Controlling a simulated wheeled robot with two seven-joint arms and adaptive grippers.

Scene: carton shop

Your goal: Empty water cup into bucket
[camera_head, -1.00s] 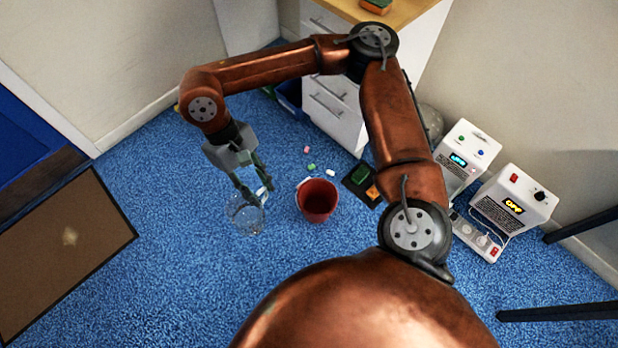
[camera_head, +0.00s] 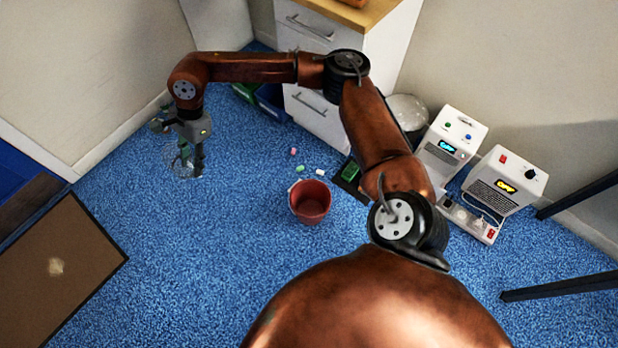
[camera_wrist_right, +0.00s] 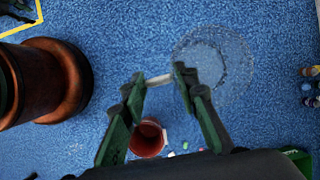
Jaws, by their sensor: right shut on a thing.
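The clear water cup (camera_head: 174,162) hangs at my right gripper (camera_head: 191,160), up and to the left of the bucket in the head view. In the right wrist view the see-through cup (camera_wrist_right: 214,66) lies beyond the fingertips, and my gripper (camera_wrist_right: 160,82) is shut on a pale bar at its side, which looks like its handle. Any water inside cannot be made out. The red bucket (camera_head: 310,203) stands upright on the blue carpet, apart from the cup. It also shows in the right wrist view (camera_wrist_right: 147,141). My left gripper is not in view.
Small coloured pieces (camera_head: 300,168) lie on the carpet behind the bucket. A white drawer cabinet (camera_head: 312,100) stands at the back. Two white machines (camera_head: 505,186) stand at the right. Carpet left and front of the bucket is clear.

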